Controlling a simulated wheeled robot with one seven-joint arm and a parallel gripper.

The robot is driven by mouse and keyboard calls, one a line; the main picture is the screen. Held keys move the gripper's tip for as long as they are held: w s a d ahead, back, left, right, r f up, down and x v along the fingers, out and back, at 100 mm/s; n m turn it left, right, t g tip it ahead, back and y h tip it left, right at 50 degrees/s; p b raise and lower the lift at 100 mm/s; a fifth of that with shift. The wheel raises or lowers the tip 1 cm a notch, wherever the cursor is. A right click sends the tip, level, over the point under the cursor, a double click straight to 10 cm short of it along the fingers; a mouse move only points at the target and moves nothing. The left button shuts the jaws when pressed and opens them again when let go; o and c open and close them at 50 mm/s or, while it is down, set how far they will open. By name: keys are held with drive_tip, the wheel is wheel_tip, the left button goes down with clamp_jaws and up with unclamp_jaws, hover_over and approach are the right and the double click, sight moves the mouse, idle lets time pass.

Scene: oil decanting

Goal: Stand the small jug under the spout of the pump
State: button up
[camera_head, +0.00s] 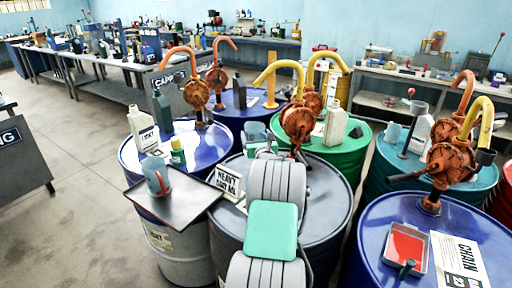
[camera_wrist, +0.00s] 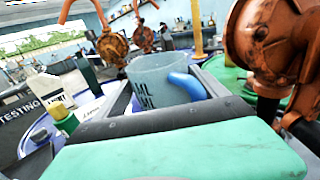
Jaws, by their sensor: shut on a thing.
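A small grey-blue jug (camera_head: 254,131) is below and close to the open end of the yellow spout (camera_head: 277,68) of a rusty orange pump (camera_head: 298,122) on the grey drum. In the wrist view the jug (camera_wrist: 155,77) has a blue handle on its right and dark ML lettering. My gripper (camera_wrist: 163,92) is shut on the jug, a finger on each side. In the head view my gripper (camera_head: 262,149) is partly hidden by my arm. The jug's base is hidden, so I cannot tell whether it touches the drum top.
A dark tray (camera_head: 185,205) at left holds another jug (camera_head: 158,178) with a reddish handle. A card marked HEAVY (camera_head: 227,181) stands on the grey drum (camera_head: 325,210). Bottles and other pumps crowd the neighbouring drums. The pump body (camera_wrist: 262,45) is close on the right.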

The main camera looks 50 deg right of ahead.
drive_tip(key=d+f, duration=0.1)
drive_tip(key=w+d+f, duration=0.1)
drive_tip(key=f, duration=0.2)
drive_tip(key=shift+w+d+f, duration=0.15)
drive_tip(key=shift+w+d, duration=0.25)
wheel_tip(320, 180, down, 4)
drive_tip(key=shift+w+d+r+p, duration=0.15)
drive_tip(key=shift+r+p, duration=0.1)
drive_tip(key=shift+p, duration=0.5)
drive_tip(key=o, duration=1.2)
drive_tip(key=shift+f, duration=0.2)
drive_tip(key=o, duration=0.4)
drive_tip(key=shift+r, duration=0.1)
